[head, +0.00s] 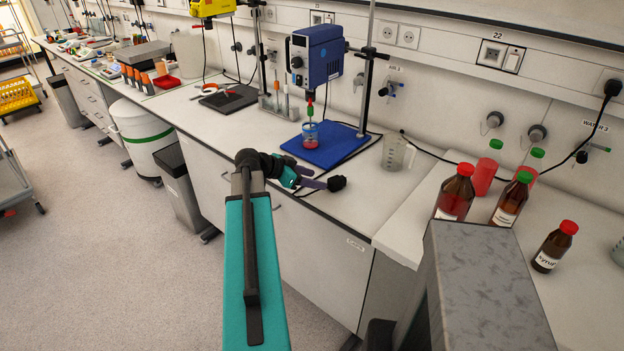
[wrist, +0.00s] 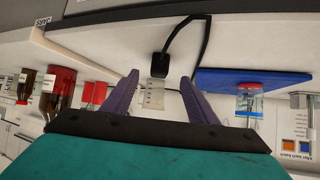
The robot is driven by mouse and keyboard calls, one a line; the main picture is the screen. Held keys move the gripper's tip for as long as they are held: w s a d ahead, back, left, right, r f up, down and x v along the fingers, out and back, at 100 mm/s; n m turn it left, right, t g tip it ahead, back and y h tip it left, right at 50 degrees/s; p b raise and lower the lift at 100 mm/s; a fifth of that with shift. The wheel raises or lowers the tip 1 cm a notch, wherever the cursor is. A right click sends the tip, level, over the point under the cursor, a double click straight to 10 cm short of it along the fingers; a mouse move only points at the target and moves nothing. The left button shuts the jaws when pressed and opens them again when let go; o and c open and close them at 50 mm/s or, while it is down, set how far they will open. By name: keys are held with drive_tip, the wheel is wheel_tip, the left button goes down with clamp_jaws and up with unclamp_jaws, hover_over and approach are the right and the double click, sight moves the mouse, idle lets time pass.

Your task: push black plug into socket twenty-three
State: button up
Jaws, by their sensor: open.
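The black plug (head: 337,183) shows just beyond my gripper's fingertips in the head view, over the bench front. In the wrist view the black plug (wrist: 159,69) sits at the gap between the fingertips, with its cord (wrist: 205,32) curving away. My gripper (head: 319,181) has purple fingers, spread apart. In the wrist view, my gripper (wrist: 158,78) shows space on both sides between the fingers. I cannot tell whether either finger touches the plug. A socket with a switch (head: 492,54) is on the wall under label 22. I can read no label 23.
A clear beaker (head: 397,153) and a blue mat (head: 330,145) under a blue stirrer (head: 316,55) stand beyond the gripper. Brown bottles (head: 455,194) stand at right. Another black plug (head: 612,88) is in the far-right wall socket. A double socket (head: 398,35) is left of label 22.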

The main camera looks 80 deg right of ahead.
sight(329, 183)
drive_tip(key=shift+s+d, duration=0.1)
drive_tip(key=shift+p+x, duration=0.35)
drive_tip(key=shift+x, duration=1.95)
drive_tip(key=shift+s+d+f+b, duration=0.15)
drive_tip(key=shift+s+f+b, duration=0.05)
drive_tip(key=shift+f+b, duration=0.25)
drive_tip(key=shift+b+x, duration=1.35)
drive_tip(key=shift+x, duration=0.25)
drive_tip(key=shift+r, duration=0.15)
clamp_jaws()
drive_tip(key=shift+r+p, duration=0.4)
drive_tip(key=shift+r, duration=2.15)
drive_tip(key=shift+w, duration=0.1)
